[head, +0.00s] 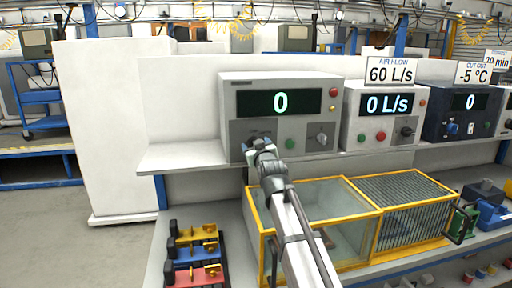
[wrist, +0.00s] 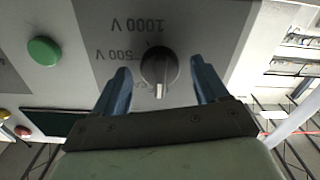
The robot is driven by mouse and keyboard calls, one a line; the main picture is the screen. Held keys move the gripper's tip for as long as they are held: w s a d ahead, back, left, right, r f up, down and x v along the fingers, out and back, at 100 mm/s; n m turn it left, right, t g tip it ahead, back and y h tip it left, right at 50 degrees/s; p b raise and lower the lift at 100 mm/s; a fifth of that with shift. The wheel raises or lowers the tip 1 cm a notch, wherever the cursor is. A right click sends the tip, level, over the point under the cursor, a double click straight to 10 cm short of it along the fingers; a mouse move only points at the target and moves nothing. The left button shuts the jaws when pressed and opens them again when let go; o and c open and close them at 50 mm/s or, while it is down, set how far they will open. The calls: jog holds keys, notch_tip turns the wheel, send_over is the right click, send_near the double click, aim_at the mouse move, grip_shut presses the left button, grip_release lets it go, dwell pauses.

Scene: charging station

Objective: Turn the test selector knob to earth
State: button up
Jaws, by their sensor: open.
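The test selector knob (wrist: 160,66) is dark grey and round, with a raised grip bar, on a grey panel in the wrist view. A white mark on the bar points down in that picture. The labels "1000 V" and "500 V" appear upside down above and left of it. My gripper (wrist: 161,88) is open, with one blue finger on each side of the knob and visible gaps between. In the head view my gripper (head: 257,146) is at the lower left of the tester (head: 230,100), which shows 0, and hides the knob.
A green button (wrist: 43,51) is left of the knob in the wrist view. The tester stands on a white shelf (head: 180,158). Other instruments reading 0 L/s (head: 352,125) and 0 (head: 434,122) stand to the right. A yellow-framed clear box (head: 345,180) sits below, near my arm.

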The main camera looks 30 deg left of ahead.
jog(key=shift+c, duration=0.4)
jog(key=c, duration=1)
jog(key=shift+m, duration=0.4)
jog(key=m, duration=0.8)
jog(key=shift+w+m, duration=0.1)
jog(key=shift+m, duration=0.3)
